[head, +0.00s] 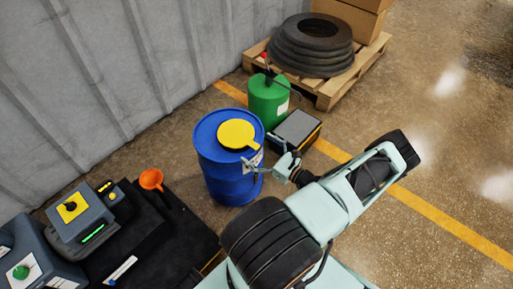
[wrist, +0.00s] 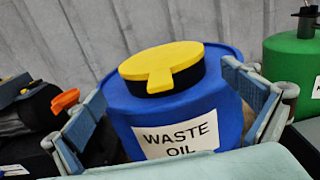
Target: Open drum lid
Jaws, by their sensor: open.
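A blue drum (head: 231,180) stands upright on the floor near the corrugated wall. In the wrist view, the drum (wrist: 135,118) bears a white "WASTE OIL" label (wrist: 177,139). Its round yellow lid (head: 236,133) lies flat on top and looks shut. In the wrist view, the lid (wrist: 160,62) has a tab pointing toward my gripper and a black ring beneath it. My gripper (head: 254,165) is at the drum's right side in the head view. In the wrist view, my gripper (wrist: 168,108) is open and empty, its fingers apart on either side of the drum's front, below the lid.
A green canister (head: 268,100) and a dark box (head: 297,129) stand right of the drum. A pallet (head: 329,92) with tyres (head: 311,45) is behind. A black bench (head: 150,235) with an orange funnel (head: 151,179) and devices is at left. Open floor lies right.

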